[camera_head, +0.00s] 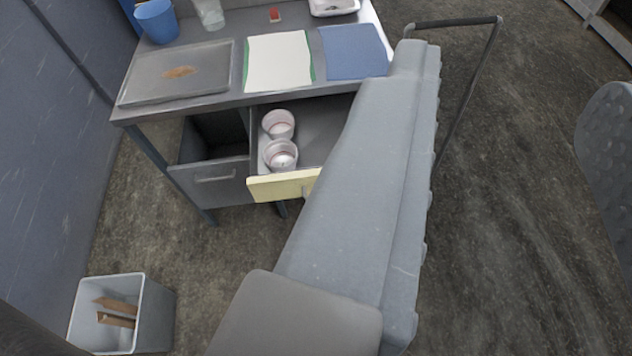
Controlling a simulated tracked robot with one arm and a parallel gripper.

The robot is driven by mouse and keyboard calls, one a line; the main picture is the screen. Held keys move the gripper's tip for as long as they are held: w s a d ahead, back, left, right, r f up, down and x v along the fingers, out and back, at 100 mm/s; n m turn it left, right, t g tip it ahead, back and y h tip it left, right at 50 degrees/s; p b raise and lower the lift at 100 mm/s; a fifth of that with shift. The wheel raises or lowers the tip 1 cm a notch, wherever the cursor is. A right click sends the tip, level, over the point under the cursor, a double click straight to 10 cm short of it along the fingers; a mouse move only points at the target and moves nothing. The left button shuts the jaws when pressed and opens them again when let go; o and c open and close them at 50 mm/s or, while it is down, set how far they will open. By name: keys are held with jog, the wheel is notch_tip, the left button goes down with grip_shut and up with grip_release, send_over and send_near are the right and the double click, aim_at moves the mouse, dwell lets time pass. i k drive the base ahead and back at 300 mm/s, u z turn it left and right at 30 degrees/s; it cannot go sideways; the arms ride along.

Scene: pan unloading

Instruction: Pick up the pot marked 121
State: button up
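Two small whitish, pinkish-rimmed pots stand in the open drawer (320,128) under the desk. The farther pot (280,123) is at the back left of the drawer. The nearer pot (281,155) is just behind the pale yellow drawer front (280,187). The two pots are close together. I cannot read a number on either one. A large grey body in the foreground hides the right part of the drawer. My gripper does not show in this view.
The desk top holds a grey tray (130,99), a white sheet (279,61), a blue sheet (354,51) and a blue cup (157,20). A grey drawer (215,186) is left of the pots. A bin (155,315) stands lower left. Floor shows between bin and desk.

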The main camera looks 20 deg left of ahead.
aim_at(279, 155)
jog(key=z, duration=0.55)
jog(key=k, duration=0.75)
jog(key=z, duration=0.5)
jog(key=i, duration=1.05)
jog(key=u, duration=0.8)
jog(key=i, duration=1)
jog(key=u, duration=0.75)
jog(key=i, duration=0.25)
jog(key=u, duration=0.4)
